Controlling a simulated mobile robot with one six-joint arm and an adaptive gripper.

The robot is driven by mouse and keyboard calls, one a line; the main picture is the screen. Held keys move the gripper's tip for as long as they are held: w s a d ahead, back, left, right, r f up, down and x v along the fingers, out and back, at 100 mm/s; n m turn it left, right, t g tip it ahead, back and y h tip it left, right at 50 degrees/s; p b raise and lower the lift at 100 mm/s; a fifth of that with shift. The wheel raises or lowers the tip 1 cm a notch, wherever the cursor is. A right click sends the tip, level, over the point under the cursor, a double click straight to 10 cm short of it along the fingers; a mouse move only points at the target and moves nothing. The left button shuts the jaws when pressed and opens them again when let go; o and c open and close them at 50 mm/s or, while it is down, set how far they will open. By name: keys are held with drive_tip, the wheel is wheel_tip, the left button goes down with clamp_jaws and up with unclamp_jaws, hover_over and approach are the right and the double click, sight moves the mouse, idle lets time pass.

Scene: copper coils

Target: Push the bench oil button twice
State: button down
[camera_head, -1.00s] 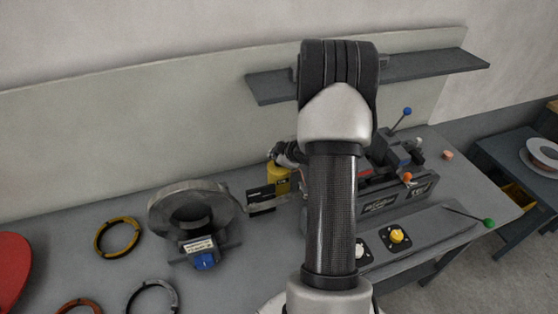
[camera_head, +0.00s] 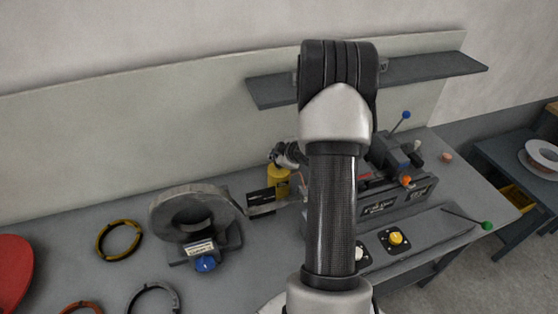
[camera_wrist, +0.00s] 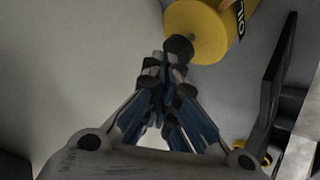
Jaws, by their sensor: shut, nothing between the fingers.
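In the wrist view, the yellow cylinder (camera_wrist: 203,30) carries a dark label with "OIL" letters. A dark round button (camera_wrist: 180,47) sticks out from its end. My gripper (camera_wrist: 172,57) is shut and empty, its blue-grey fingers together with the tips right at the button. I cannot tell whether they touch it. In the head view my gripper (camera_head: 280,158) is small and dark just above the cylinder, and my arm hides part of the bench.
A round grey machine (camera_head: 190,207) with a blue knob (camera_head: 205,264) stands left of the cylinder. Several rings lie on the bench's left. A machine with blue- and orange-knobbed levers (camera_head: 395,160) and a yellow button (camera_head: 397,238) are at right. A shelf (camera_head: 430,68) hangs above.

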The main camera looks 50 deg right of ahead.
drive_tip(key=shift+r+p, duration=0.3)
drive_tip(key=shift+r, duration=0.25)
wheel_tip(320, 180, up, 5)
drive_tip(key=p, duration=0.4)
drive_tip(key=shift+p, duration=0.4)
idle(1.4)
